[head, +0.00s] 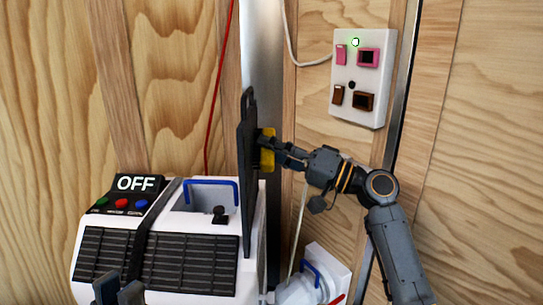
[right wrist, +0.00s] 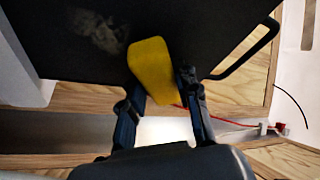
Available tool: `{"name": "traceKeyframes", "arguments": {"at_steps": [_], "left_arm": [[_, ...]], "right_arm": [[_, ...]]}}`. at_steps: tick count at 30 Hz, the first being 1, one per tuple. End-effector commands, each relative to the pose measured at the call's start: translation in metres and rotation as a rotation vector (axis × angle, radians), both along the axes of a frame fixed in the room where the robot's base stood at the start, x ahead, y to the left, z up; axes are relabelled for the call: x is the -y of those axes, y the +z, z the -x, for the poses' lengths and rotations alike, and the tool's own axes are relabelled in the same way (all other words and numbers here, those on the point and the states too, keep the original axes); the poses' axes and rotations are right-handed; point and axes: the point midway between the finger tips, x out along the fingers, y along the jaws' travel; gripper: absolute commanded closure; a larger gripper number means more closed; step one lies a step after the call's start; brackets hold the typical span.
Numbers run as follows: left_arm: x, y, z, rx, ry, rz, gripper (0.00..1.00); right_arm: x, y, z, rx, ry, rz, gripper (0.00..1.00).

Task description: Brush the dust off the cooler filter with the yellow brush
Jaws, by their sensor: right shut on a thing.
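The cooler filter (head: 249,190) is a dark panel, seen nearly edge-on, standing upright at the right end of the white cooler (head: 92,236). In the right wrist view its dark face (right wrist: 200,30) fills the top, with a pale dust patch (right wrist: 98,30) left of the brush. My right gripper (head: 266,147) is shut on the yellow brush (right wrist: 152,70), which is against or very close to the filter's right face; exact contact is unclear. My left gripper (head: 119,290) is at the bottom edge, in front of the cooler; its fingers are only partly visible.
The cooler carries an OFF display (head: 136,183), coloured buttons, a blue handle (head: 211,182) and dark grilles. A white switch box (head: 362,77) with a green light hangs on the wooden wall. A white item with a blue handle (head: 311,272) stands right of the cooler.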

Motion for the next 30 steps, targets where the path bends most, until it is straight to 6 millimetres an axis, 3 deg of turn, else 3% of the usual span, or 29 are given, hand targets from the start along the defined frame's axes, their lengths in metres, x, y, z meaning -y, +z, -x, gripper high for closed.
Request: {"name": "traceKeyframes", "arguments": {"at_steps": [7, 18, 30], "left_arm": [[-0.001, -0.002, 0.005, 0.026, -0.002, 0.009, 0.81], [-0.001, -0.013, 0.005, 0.025, -0.002, 0.008, 0.81], [-0.001, -0.014, 0.005, 0.024, -0.002, 0.007, 0.81]], "right_arm": [[0.000, 0.000, -0.007, 0.000, 0.001, -0.001, 0.98], [-0.001, -0.001, -0.035, -0.001, 0.002, 0.000, 0.98], [0.002, -0.002, -0.038, -0.004, -0.001, 0.001, 0.98]]}}
